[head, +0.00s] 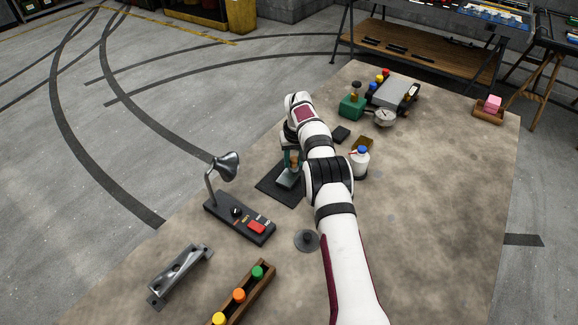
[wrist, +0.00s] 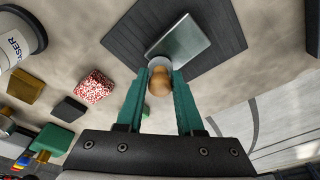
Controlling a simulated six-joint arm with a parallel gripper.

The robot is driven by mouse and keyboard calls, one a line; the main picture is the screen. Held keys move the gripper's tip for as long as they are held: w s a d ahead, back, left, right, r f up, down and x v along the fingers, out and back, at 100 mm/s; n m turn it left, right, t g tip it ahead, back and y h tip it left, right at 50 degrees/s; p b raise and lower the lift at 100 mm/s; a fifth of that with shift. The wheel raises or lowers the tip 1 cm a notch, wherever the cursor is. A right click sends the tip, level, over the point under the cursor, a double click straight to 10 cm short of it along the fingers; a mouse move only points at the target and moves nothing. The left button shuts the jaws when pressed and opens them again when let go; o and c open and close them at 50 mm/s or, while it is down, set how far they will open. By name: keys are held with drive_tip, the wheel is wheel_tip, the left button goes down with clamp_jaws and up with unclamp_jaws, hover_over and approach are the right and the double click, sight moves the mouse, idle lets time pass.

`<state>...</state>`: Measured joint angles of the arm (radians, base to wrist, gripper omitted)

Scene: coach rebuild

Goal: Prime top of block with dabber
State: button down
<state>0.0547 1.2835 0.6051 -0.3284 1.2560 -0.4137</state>
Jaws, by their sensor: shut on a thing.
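My gripper (wrist: 158,85) has teal fingers and is shut on the dabber (wrist: 159,80), which has a round wooden handle and a pale head. The metal-grey block (wrist: 183,40) lies on a dark square mat (wrist: 225,35). In the wrist view the dabber's head overlaps the block's near edge; I cannot tell whether it touches. In the head view my gripper (head: 291,160) is above the block (head: 287,181) and mat (head: 279,194), with my arm hiding part of this area. A white bottle (head: 360,164) with a blue cap stands right of my arm.
A lamp stand with a red button (head: 256,228) is left of the mat. A red-speckled piece (wrist: 95,87), a tan block (wrist: 24,91) and a dark block (wrist: 68,109) lie beside my gripper. A wooden rack (head: 249,289) and metal bracket (head: 178,277) are at front left.

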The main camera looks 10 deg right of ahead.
sight(295, 157)
drive_tip(key=shift+w+d, duration=0.25)
drive_tip(key=shift+w, duration=0.05)
drive_tip(key=shift+r, duration=3.1)
drive_tip(key=shift+r, duration=1.45)
